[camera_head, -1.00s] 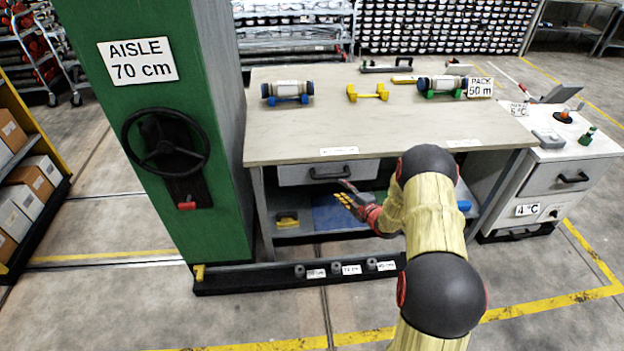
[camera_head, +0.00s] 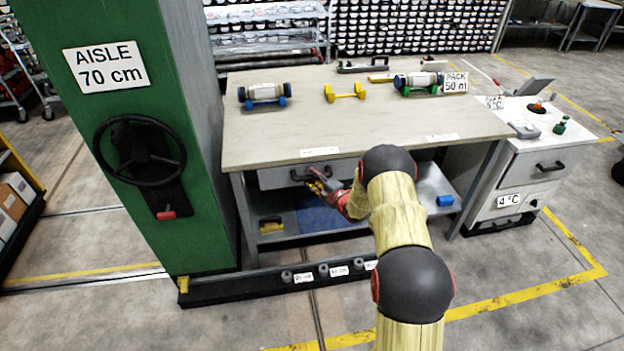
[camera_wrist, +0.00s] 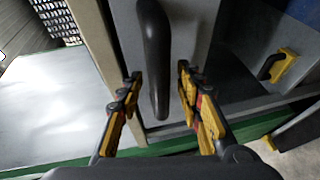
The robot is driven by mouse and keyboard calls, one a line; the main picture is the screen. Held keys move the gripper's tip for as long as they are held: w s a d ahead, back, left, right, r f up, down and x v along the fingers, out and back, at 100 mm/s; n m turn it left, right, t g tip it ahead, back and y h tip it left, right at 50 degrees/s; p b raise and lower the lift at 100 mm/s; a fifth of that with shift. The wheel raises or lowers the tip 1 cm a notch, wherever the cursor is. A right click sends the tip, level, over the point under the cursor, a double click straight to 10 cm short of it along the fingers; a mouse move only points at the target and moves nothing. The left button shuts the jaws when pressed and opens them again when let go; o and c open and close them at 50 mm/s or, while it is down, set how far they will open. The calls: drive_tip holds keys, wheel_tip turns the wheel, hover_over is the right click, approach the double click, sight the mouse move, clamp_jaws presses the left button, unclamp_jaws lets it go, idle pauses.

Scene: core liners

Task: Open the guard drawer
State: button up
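The guard drawer (camera_head: 270,179) is the grey drawer under the front edge of the workbench, and it looks closed. Its dark handle (camera_head: 315,174) shows in the head view, and up close in the wrist view (camera_wrist: 155,60). My gripper (camera_head: 322,184) is at the handle. In the wrist view my gripper (camera_wrist: 160,88) has its two yellow-and-black fingers apart, one on each side of the handle. There is a visible gap between the handle and each finger. My forearm hides part of the drawer's right side in the head view.
The workbench top (camera_head: 290,125) holds core pieces on blue and green cradles and an empty yellow cradle (camera_head: 345,92). A green column with a handwheel (camera_head: 140,152) stands at left. A low black rail (camera_head: 240,288) runs along the floor in front. A white cabinet (camera_head: 530,170) is at right.

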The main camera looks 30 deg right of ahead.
drive_tip(key=shift+c, duration=0.2)
clamp_jaws()
idle(0.3)
idle(0.4)
